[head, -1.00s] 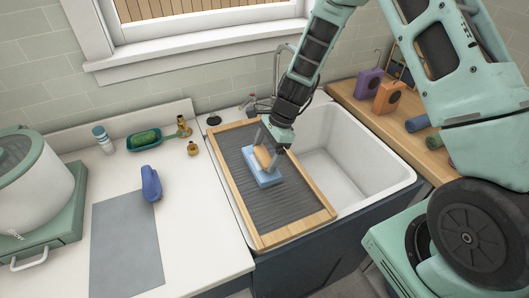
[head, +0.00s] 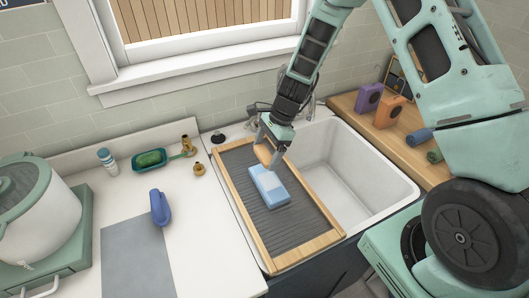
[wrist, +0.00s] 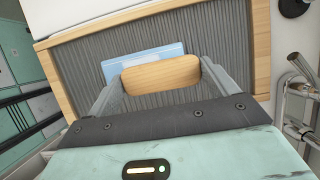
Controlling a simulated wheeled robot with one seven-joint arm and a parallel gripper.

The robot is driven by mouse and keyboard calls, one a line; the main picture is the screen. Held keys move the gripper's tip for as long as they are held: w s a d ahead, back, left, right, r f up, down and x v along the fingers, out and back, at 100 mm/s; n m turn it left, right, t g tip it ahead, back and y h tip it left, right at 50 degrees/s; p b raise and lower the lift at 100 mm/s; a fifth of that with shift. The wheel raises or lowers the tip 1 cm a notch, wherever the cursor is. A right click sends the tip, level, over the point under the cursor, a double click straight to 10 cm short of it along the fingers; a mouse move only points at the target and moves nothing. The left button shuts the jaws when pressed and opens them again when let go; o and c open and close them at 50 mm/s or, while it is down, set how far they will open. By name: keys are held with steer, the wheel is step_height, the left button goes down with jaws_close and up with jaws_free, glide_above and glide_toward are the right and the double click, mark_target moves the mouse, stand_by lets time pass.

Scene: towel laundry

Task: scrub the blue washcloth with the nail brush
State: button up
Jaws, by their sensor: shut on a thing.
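The blue washcloth (head: 274,191), a folded rectangle with a paler patch, lies flat on the grey ribbed washboard (head: 301,218). My gripper (head: 269,153) is shut on the nail brush (head: 263,154), whose tan wooden back shows between the fingers. The brush is at the far end of the cloth. In the wrist view the brush (wrist: 160,75) sits between both fingers and covers part of the cloth (wrist: 143,57). Its bristles are hidden, and I cannot tell whether it touches the cloth.
The wood-framed board spans the left part of a white sink (head: 352,165); the right basin is empty. On the left counter are a green dish (head: 135,163), a blue-purple object (head: 160,208) and a grey mat (head: 135,262). A tap (wrist: 299,100) stands beside the board.

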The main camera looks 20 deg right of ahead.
steer(key=shift+r+p, duration=1.15)
steer(key=shift+r, duration=0.55)
